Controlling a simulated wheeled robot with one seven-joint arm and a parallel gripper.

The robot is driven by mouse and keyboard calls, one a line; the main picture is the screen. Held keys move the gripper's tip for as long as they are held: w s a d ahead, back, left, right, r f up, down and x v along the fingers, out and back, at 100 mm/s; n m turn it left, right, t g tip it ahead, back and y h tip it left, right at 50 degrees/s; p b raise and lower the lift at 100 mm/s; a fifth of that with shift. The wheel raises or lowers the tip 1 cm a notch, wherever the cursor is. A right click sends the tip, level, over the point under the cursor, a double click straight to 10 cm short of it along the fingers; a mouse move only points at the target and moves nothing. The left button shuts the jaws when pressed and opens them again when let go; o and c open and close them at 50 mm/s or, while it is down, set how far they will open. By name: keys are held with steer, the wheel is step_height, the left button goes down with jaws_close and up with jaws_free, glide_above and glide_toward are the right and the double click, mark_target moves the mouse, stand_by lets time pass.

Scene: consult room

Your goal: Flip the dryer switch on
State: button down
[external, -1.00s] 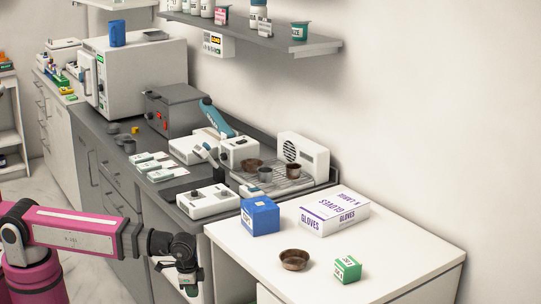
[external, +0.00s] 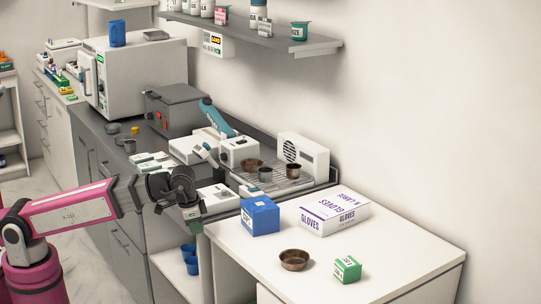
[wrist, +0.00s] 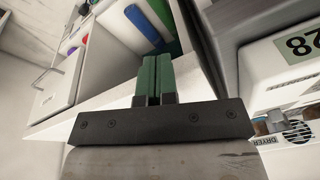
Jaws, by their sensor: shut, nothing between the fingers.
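The dryer (external: 303,157) is a white unit with a round fan grille, at the back of the counter by the wall, behind a wire rack. My gripper (external: 193,224) is in front of the counter, beside a white device and well apart from the dryer. Its green fingers (wrist: 153,78) are shut together and empty.
The white device (external: 222,194) at the counter edge is partly hidden by my wrist. Cups stand on the wire rack (external: 281,187). A blue box (external: 260,217) and a gloves box (external: 333,210) sit on the white table (external: 390,270). Blue cups (external: 190,262) stand on a low shelf.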

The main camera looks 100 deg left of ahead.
steer(key=w+a+r+n+t+y, duration=0.1)
steer(key=w+a+r+n+t, duration=0.1)
steer(key=a+r, duration=0.6)
steer(key=w+a+r+n+t+y, duration=0.1)
steer(key=w+a+r, duration=0.3)
steer(key=a+r, duration=0.4)
steer(key=a+n+y, duration=0.1)
steer(key=a, duration=0.4)
steer(key=shift+w+r+t+y, duration=0.3)
steer(key=shift+w+r+t, duration=0.05)
steer(key=shift+r+t, duration=0.05)
glide_above(253, 189)
steer(key=s, duration=0.1)
steer(key=f, duration=0.5)
steer(key=d+f, duration=0.1)
steer(key=f, duration=0.2)
steer(key=shift+s, duration=0.1)
steer(key=shift+s+d+f, duration=0.1)
steer(key=shift+f, duration=0.5)
steer(key=shift+s+d+f, duration=0.1)
steer(key=shift+f, duration=1.3)
